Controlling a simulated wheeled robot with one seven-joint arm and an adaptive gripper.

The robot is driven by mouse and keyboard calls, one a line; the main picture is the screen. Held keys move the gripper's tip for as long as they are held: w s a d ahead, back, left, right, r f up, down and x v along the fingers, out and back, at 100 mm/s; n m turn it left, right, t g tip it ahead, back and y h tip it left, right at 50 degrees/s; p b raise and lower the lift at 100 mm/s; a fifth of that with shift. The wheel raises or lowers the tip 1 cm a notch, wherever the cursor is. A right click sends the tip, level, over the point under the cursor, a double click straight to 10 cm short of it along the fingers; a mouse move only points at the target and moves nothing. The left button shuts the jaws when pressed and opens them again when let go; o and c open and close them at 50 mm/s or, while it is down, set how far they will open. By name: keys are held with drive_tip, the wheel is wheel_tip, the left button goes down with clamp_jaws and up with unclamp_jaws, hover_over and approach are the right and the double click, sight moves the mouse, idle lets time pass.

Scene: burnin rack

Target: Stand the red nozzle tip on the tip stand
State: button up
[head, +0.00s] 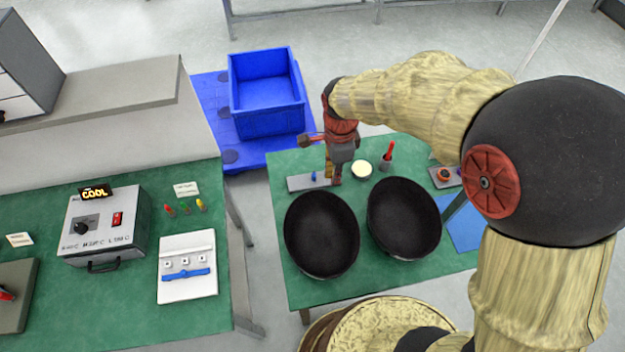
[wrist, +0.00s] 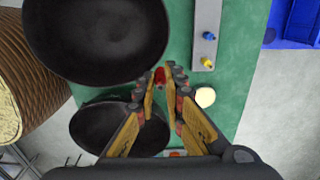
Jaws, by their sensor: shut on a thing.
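My gripper (head: 333,176) is shut on the red nozzle tip; in the wrist view the fingertips (wrist: 164,86) close around the small red tip (wrist: 160,75). In the head view the tip is hidden by the fingers. The tip stand is a narrow grey bar (head: 298,184) at the back left of the right-hand green table, beside my gripper. It bears a blue tip (head: 314,175). The wrist view shows the stand (wrist: 204,16) with the blue tip (wrist: 208,36) and a yellow tip (wrist: 207,62). My gripper is apart from the stand there.
Two black pans (head: 321,235) (head: 404,220) fill the table's front. A cream round pot (head: 361,170) and a red-handled tool in a holder (head: 387,157) stand right of my gripper. A blue crate (head: 268,112) lies behind. The left bench bears a control box (head: 106,222).

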drive_tip(key=shift+w+a+f+b, duration=0.2)
drive_tip(key=shift+w+f+b, duration=0.1)
drive_tip(key=shift+f, duration=0.4)
drive_tip(key=w+a+f+b, duration=0.2)
drive_tip(key=w+a+f, duration=0.25)
drive_tip(key=a, duration=0.25)
drive_tip(key=b, duration=0.1)
hover_over(297, 182)
drive_tip(key=f, duration=0.4)
drive_tip(key=shift+s+d, duration=0.25)
drive_tip(key=shift+s, duration=0.05)
drive_tip(key=shift+w+a+f+b, duration=0.15)
drive_tip(key=shift+a+f+b, duration=0.15)
drive_tip(key=shift+f, duration=0.25)
drive_tip(key=shift+f+b, duration=0.6)
drive_tip(key=shift+f, duration=0.9)
drive_tip(key=shift+f, duration=0.15)
drive_tip(key=o, duration=0.7)
drive_tip(key=shift+o, duration=0.2)
